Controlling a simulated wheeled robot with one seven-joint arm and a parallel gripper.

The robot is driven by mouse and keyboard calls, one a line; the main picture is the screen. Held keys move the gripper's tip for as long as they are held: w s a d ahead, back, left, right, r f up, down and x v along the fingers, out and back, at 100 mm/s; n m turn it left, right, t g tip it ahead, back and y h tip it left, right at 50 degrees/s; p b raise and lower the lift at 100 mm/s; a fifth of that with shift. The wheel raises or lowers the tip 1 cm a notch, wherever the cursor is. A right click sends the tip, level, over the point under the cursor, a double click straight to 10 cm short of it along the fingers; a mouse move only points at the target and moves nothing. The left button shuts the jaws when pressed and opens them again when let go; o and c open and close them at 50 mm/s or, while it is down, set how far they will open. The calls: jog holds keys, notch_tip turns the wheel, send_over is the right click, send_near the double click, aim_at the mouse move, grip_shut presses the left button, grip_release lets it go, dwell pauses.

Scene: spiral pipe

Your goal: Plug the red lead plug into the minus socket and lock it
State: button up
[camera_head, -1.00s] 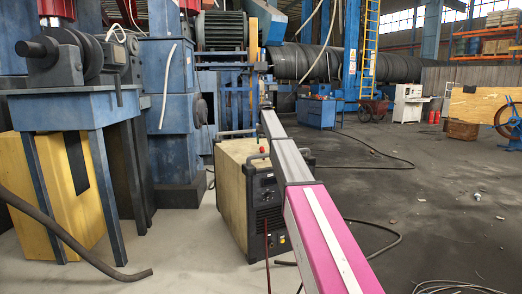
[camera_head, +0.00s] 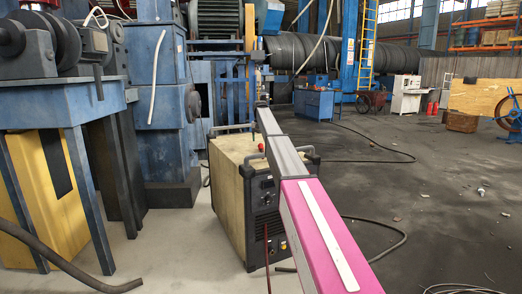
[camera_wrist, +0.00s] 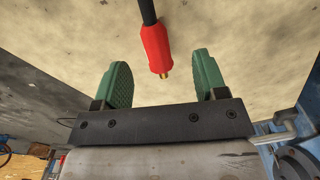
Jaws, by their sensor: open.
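The red plug (camera_wrist: 156,47) has a brass tip and a black cable (camera_wrist: 148,12) running from its far end. In the wrist view it lies over a mottled beige surface, between the tips of my gripper (camera_wrist: 161,62). My gripper's two green fingers stand apart, with a gap on either side of the plug. I cannot tell the plug's depth relative to the fingertips. A small red spot (camera_head: 261,147) shows on top of the power unit (camera_head: 228,185) in the head view. The unit's dark front panel (camera_head: 264,195) is partly covered by my arm. I cannot make out the minus socket.
A thin red lead (camera_head: 266,245) hangs in front of the unit's panel. Blue machinery (camera_head: 163,110) and a blue stand (camera_head: 75,100) are at the left. Dark hose (camera_head: 385,250) lies on the floor at the right. Open floor (camera_head: 440,200) extends farther right.

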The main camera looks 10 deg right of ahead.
aim_at(261, 145)
jog(key=shift+d+f, duration=0.15)
jog(key=shift+f, duration=1.25)
jog(key=shift+d+f, duration=0.15)
jog(key=shift+f, duration=1.25)
jog(key=c, duration=1.1)
